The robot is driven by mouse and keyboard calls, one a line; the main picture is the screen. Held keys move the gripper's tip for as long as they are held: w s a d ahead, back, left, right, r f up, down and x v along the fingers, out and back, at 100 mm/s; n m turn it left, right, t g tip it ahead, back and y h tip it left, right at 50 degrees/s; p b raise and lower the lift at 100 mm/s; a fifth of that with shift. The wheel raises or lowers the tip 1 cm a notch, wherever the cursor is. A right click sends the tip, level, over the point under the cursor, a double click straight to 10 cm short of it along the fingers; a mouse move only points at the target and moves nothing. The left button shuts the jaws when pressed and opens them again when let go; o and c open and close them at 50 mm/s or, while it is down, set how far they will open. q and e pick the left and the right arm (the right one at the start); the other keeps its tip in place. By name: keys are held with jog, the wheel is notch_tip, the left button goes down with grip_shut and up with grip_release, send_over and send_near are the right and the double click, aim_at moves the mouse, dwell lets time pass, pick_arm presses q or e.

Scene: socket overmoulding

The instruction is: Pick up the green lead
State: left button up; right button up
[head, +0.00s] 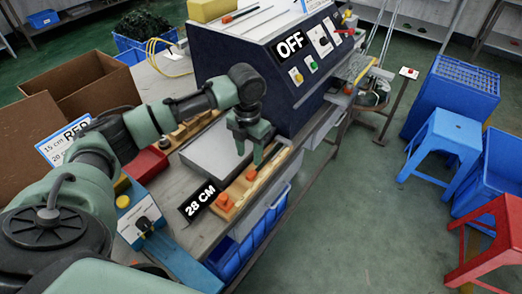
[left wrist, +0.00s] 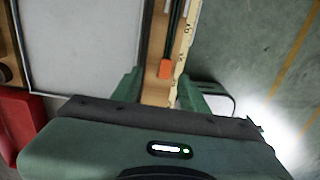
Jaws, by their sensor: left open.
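A dark, greenish lead (left wrist: 175,30) lies along a narrow wooden holder (left wrist: 155,50) in the left wrist view, with an orange plug (left wrist: 165,69) at its near end. My left gripper (left wrist: 160,92) is open; its two green fingers stand on either side of the holder, with the orange plug just ahead between them. In the head view my left gripper (head: 249,151) hangs over the holder at the bench edge, its fingers hiding part of it. Two orange plugs (head: 223,199) show there, one beside the fingers (head: 250,175). The grip is empty. My right gripper is out of view.
A "28 CM" sign (head: 198,202) stands at the near end of the holder. A grey-white plate (head: 215,152) lies left of it. A dark machine marked OFF (head: 240,60) stands behind. Blue bins (head: 250,235) hang below the bench edge, with stools (head: 445,135) on the right.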

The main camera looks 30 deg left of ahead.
aim_at(252, 172)
pick_arm(q)
jog(key=shift+f, duration=0.2)
jog(key=f, duration=0.2)
jog(key=d+f+p, duration=0.1)
jog(key=shift+s+d+f, duration=0.1)
jog(key=shift+s+f, duration=0.1)
jog(key=shift+s, duration=0.1)
jog(key=f, duration=0.2)
jog(key=shift+w+f, duration=0.2)
jog(key=shift+f, duration=0.35)
jog(key=shift+c, duration=0.6)
grip_shut()
jog(key=shift+r, duration=0.1)
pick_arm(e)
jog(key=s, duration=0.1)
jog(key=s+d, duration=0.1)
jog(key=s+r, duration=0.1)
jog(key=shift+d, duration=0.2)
